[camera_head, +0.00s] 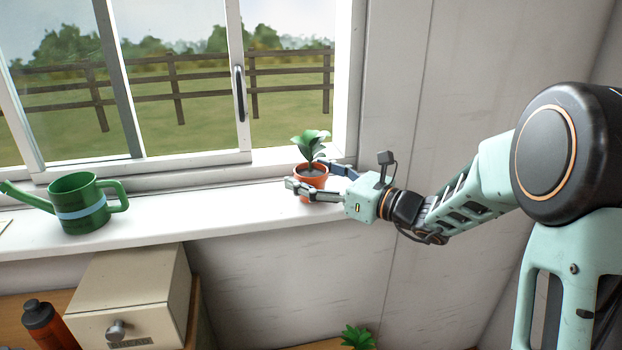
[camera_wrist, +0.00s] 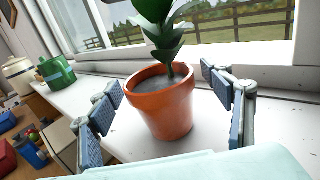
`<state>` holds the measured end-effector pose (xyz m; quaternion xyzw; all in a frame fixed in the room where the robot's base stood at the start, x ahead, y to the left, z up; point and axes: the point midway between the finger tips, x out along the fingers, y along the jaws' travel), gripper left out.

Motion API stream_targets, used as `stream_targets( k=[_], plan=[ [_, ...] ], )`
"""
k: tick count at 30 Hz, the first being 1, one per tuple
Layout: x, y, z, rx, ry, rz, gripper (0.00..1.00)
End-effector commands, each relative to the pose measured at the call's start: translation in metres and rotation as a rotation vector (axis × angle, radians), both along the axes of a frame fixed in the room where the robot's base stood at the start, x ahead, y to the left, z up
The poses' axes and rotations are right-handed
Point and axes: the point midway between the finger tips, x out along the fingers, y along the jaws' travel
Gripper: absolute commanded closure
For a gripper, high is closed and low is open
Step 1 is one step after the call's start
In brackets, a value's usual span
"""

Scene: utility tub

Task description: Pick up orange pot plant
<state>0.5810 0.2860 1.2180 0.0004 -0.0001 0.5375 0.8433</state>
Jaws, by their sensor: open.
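The orange pot plant (camera_head: 312,177) stands upright on the white windowsill (camera_head: 215,213), near its right end, with green leaves above the rim. My gripper (camera_head: 312,180) reaches in from the right, with its fingers on either side of the pot. In the wrist view the orange pot (camera_wrist: 164,108) sits between the open fingers of my gripper (camera_wrist: 158,90), with a visible gap on each side. The near finger covers part of the pot's lower front in the head view.
A green watering can (camera_head: 82,203) stands on the sill at left. The window frame (camera_head: 200,170) is close behind the pot.

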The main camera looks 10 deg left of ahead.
Motion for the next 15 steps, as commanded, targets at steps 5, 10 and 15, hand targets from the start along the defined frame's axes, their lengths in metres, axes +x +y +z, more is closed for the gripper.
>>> stream_targets(
  k=[5,10,15],
  plan=[
    [0.0006,0.0004,-0.0004,0.000,0.000,-0.001,0.27],
    [0.0004,0.0002,-0.0004,-0.001,0.000,-0.001,0.41],
    [0.0004,0.0001,-0.0004,-0.001,0.000,-0.001,0.60]
  ],
)
